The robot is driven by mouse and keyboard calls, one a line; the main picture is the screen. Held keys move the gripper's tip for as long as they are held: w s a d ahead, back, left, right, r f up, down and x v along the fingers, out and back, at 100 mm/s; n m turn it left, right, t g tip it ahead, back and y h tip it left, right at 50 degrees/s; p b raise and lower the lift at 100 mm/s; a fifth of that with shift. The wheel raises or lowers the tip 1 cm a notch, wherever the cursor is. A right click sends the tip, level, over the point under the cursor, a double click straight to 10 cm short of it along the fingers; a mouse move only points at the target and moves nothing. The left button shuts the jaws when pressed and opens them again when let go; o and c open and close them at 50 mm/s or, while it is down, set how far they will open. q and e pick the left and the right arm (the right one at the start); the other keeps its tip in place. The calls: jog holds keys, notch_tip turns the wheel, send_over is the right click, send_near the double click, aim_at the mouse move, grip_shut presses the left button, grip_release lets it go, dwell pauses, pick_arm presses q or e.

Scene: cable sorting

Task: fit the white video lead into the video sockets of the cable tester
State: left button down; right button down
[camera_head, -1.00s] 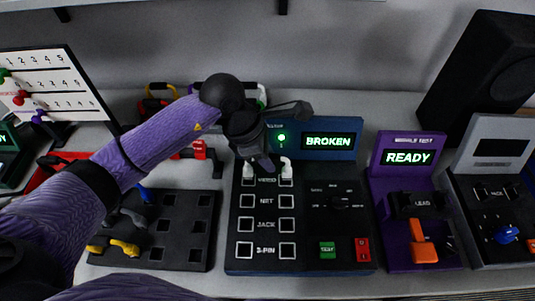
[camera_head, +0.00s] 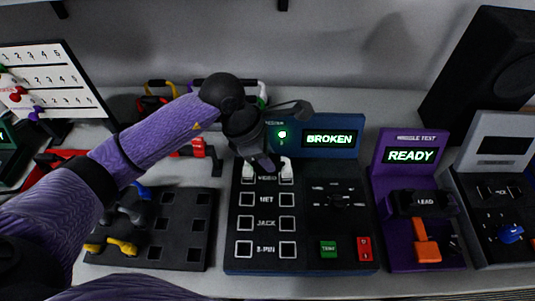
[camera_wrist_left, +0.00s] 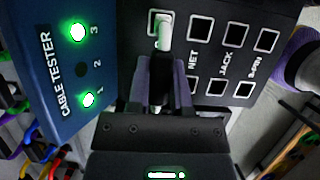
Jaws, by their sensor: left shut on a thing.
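The cable tester (camera_head: 312,258) has rows of paired sockets, with the video row at the top. A white plug end (camera_head: 286,168) of the white video lead stands at the right video socket. Another white end (camera_head: 248,172) shows at the left video socket, partly behind my gripper. My left gripper (camera_head: 268,163) is low over the video row, between these ends. How deep the plugs sit is hidden. My right gripper is not in view.
The tester's display (camera_head: 329,139) reads BROKEN; lamps 1 and 3 glow, 2 is dark. A purple wiggle test unit (camera_head: 407,140) reading READY stands right of it. A dark socketed rack (camera_head: 174,232) with plugs lies left. Coloured leads (camera_head: 160,90) lie behind my arm.

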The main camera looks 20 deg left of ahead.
pick_arm(q)
grip_release()
dwell(0.5)
notch_tip(320, 180, up, 8)
jog(key=p, duration=0.6)
jog(key=shift+r, duration=0.1)
